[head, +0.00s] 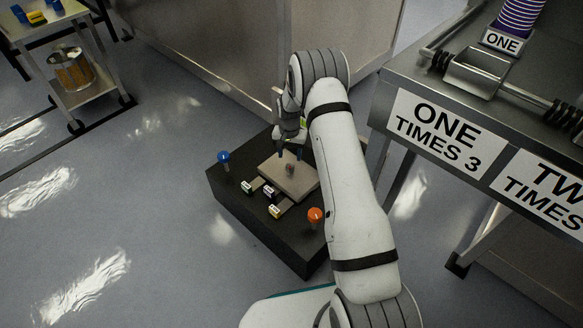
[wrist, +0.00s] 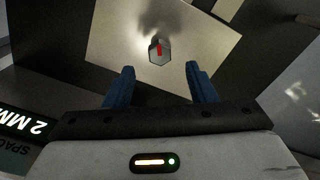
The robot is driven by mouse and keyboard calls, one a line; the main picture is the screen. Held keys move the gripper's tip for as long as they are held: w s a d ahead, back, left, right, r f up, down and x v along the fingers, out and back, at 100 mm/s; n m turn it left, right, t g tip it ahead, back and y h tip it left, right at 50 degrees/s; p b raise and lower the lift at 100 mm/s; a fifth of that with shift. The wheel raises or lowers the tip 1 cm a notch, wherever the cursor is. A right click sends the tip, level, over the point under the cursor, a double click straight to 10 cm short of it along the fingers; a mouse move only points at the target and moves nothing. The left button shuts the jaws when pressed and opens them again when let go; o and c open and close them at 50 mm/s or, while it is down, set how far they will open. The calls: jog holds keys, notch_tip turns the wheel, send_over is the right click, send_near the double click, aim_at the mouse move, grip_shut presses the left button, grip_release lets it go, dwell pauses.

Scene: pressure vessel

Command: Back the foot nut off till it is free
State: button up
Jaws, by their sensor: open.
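The foot nut (wrist: 158,52) is a small grey hexagonal piece with a red mark on its top. It sits on a pale square plate (wrist: 115,42) in the wrist view. In the head view the nut (head: 290,169) is a small dark shape on the plate (head: 302,186), which rests on a black block (head: 238,205). My gripper (wrist: 160,72) is open, its two blue fingers apart and empty. The nut lies just beyond the fingertips, roughly midway between them. It is not gripped. Whether the fingertips are level with the nut cannot be told.
A blue knob (head: 223,157) and an orange knob (head: 315,215) stand on the block, with several small labelled pieces between them. A steel bench (head: 440,110) with signs stands at right. A trolley (head: 85,90) stands at upper left. The floor at left is clear.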

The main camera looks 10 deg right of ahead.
aim_at(291, 166)
notch_tip(291, 166, down, 7)
jog(key=shift+r+b, duration=0.15)
jog(key=shift+b, duration=1.05)
jog(key=shift+c, duration=0.4)
jog(key=c, duration=0.9)
jog(key=shift+d, duration=0.25)
jog(key=shift+a, duration=0.1)
